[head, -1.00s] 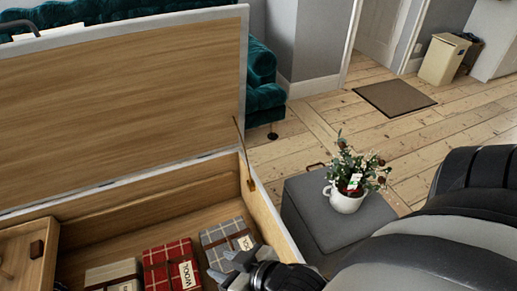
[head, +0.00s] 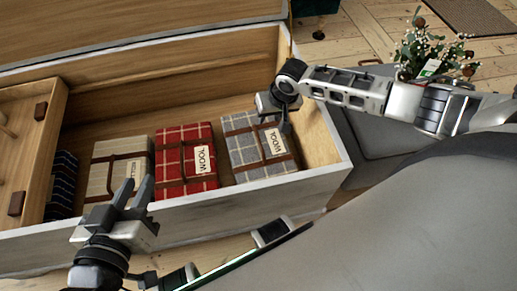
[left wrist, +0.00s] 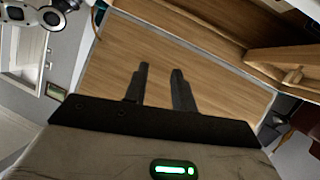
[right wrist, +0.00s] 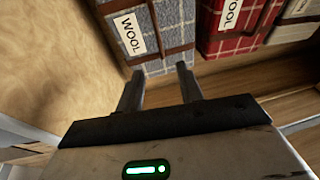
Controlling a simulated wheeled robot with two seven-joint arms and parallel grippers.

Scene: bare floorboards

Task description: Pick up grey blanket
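The grey blanket (head: 258,148) is a folded grey checked bundle with brown straps and a WOOL label. It lies in the open chest (head: 240,203), at the right end of the row. My right gripper (head: 276,114) is open and empty, above the blanket's upper right part. In the right wrist view the grey blanket (right wrist: 170,22) lies just beyond the open fingertips (right wrist: 158,72); I cannot tell whether they touch it. My left gripper (head: 132,194) is open and empty over the chest's front edge. The left wrist view shows its parted fingers (left wrist: 160,72).
A red checked blanket (head: 184,180) lies left of the grey one, then a cream one (head: 110,160) and a dark striped one (head: 62,172). The chest's right wall is close to my right gripper.

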